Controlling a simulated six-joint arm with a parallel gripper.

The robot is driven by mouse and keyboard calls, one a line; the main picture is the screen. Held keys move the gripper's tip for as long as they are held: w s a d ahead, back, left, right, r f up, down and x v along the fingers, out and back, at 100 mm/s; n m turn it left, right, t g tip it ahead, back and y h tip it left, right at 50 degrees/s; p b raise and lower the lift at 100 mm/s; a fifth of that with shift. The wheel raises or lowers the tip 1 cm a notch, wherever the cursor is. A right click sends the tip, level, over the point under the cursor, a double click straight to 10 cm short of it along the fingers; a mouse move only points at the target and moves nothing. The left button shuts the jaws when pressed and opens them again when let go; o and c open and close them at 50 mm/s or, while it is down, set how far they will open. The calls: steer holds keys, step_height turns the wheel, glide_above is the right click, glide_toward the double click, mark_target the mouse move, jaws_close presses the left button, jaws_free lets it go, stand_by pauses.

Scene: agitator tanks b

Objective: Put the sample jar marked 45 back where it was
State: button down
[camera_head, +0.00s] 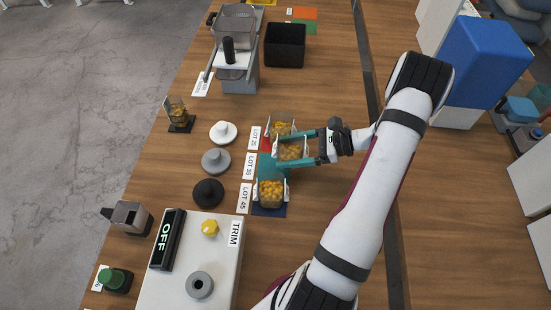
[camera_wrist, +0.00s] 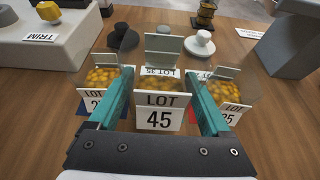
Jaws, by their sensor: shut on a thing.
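My gripper (camera_head: 305,148) is shut on a clear jar (camera_head: 291,150) of yellow-orange pieces. The jar's front card (camera_wrist: 160,112) reads LOT 45 in the wrist view. It is upright between the fingers, over or just beside a teal mat (camera_head: 265,167) in the middle of a row; its exact height is unclear. A similar jar (camera_head: 271,193) stands on the navy mat (camera_head: 270,211) beside the LOT 45 table label (camera_head: 245,199). Another jar (camera_head: 281,128) stands on the red mat beside the LOT 25 label (camera_head: 255,138). The LOT 35 label (camera_head: 250,166) lies by the teal mat.
White (camera_head: 223,132), grey (camera_head: 216,160) and black (camera_head: 208,192) knobbed discs lie left of the labels. The TRIM panel (camera_head: 207,250) stands near the navy mat. A black bin (camera_head: 285,45) stands at the back. Neighbouring jars sit close on both sides of my fingers.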

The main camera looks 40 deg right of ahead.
mark_target(275, 160)
steer(key=w+f, duration=0.1)
steer(key=w+a, duration=0.1)
steer(key=w+f, duration=0.1)
steer(key=shift+w+a+f, duration=0.15)
steer(key=shift+a+f, duration=0.2)
step_height(275, 160, down, 3)
steer(key=shift+r, duration=0.1)
steer(key=shift+f, duration=0.35)
steer(key=shift+f, duration=0.15)
jaws_free()
